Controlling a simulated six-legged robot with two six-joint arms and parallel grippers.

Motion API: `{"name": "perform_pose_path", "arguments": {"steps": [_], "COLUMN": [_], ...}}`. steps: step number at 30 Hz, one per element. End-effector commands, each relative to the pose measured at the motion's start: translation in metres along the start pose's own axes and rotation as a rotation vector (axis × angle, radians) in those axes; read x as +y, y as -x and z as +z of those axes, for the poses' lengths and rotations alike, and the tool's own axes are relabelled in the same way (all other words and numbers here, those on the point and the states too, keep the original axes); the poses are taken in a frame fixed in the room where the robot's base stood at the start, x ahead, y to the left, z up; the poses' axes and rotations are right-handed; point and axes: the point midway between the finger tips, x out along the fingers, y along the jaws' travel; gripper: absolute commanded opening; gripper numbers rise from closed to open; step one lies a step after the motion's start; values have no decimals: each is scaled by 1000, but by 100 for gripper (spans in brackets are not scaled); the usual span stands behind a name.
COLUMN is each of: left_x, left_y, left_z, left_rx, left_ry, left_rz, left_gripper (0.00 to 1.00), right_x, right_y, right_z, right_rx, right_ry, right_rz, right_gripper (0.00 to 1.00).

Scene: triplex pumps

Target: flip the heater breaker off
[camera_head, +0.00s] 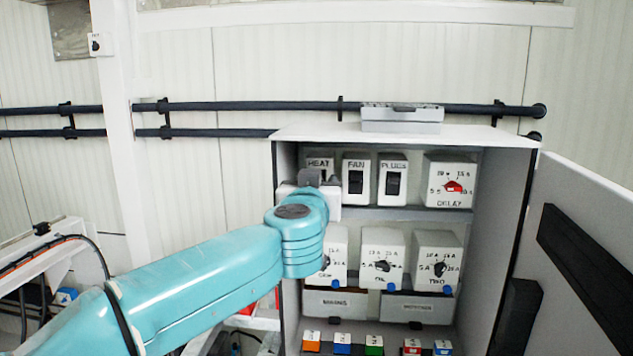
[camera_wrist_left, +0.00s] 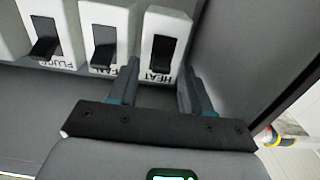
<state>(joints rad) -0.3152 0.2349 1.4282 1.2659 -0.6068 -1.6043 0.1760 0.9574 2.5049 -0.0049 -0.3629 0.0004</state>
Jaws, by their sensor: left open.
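The heater breaker is a white box marked HEAT (camera_head: 320,163) on the cabinet's upper shelf, at the left end of a row. My left gripper (camera_head: 312,179) is in front of it and covers its lower part in the head view. In the left wrist view, which is upside down, the HEAT breaker (camera_wrist_left: 151,70) and its black switch (camera_wrist_left: 161,52) show between the two fingers. The left gripper (camera_wrist_left: 158,82) is open, one finger on each side of the box, holding nothing. I cannot tell whether the fingers touch it, nor the switch position. My right gripper is not in view.
The FAN breaker (camera_head: 356,180) and PLUGS breaker (camera_head: 392,180) stand close beside it. A DELAY dial (camera_head: 451,181) is further right. Lower are more dials and several coloured buttons. The cabinet side wall (camera_wrist_left: 245,50) is close to one finger. The cabinet door (camera_head: 590,230) stands open at right.

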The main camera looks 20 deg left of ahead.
Motion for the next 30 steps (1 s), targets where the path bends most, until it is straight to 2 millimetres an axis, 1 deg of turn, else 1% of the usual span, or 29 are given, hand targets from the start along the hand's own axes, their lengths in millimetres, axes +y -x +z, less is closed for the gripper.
{"name": "perform_pose_path", "arguments": {"steps": [7, 8, 9, 11, 12, 30], "left_x": [0, 0, 0, 0, 0, 0], "left_y": [-1, -1, -1, -1, -1, -1], "left_z": [0, 0, 0, 0, 0, 2], "left_rx": [0, 0, 0, 0, 0, 13], "left_ry": [0, 0, 0, 0, 0, 1], "left_rz": [-1, -1, -1, -1, -1, -1], "left_gripper": [49, 46, 33, 13, 0, 0], "right_x": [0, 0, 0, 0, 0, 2], "right_y": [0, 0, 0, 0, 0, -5], "right_z": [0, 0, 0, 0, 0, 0], "right_rx": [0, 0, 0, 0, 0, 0], "right_ry": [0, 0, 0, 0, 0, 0], "right_rz": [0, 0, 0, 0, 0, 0], "right_gripper": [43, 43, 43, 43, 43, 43]}}
